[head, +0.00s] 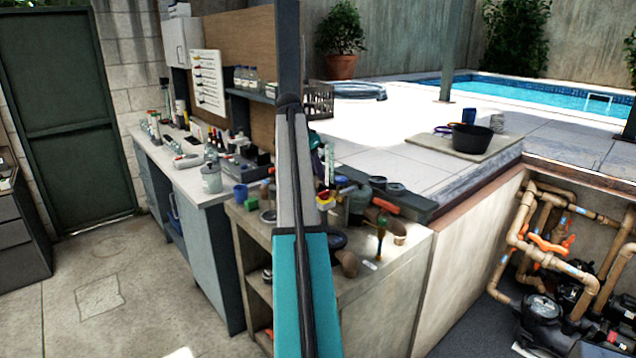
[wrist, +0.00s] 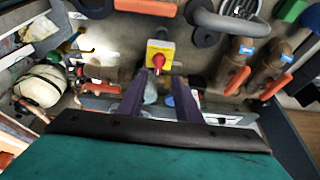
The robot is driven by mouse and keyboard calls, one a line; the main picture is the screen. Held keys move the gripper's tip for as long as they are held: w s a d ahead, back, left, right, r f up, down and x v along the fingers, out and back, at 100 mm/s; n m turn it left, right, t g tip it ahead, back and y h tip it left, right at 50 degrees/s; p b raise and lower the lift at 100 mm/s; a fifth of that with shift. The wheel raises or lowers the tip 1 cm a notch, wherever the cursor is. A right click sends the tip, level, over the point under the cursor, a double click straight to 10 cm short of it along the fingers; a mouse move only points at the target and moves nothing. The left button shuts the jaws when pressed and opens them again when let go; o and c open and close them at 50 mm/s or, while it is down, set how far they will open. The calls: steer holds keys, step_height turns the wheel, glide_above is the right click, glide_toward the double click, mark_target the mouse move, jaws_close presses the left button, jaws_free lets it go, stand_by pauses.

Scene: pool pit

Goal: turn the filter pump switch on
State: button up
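The switch is a yellow box with a red knob (wrist: 158,60), near the top middle of the wrist view. The knob's handle looks roughly upright in that picture. In the head view a small red and yellow switch (head: 325,198) shows on the cluttered bench, just right of my arm. My gripper (wrist: 161,84) has two dark purple fingers, spread apart, with the knob seen just beyond the gap between their tips. Nothing is clearly held, and I cannot tell whether the tips touch the switch. In the head view my arm hides most of the gripper's area.
Pipe fittings with orange handles (wrist: 237,80) lie close right of the switch, and a grey curved pipe (wrist: 225,22) is above it. A pale round item (wrist: 40,86) is at left. The bench (head: 385,285) is crowded; the floor (head: 110,285) at left is clear.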

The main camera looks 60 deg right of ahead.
steer(key=shift+b+v, duration=0.45)
steer(key=shift+v, duration=2.45)
steer(key=shift+w, duration=0.2)
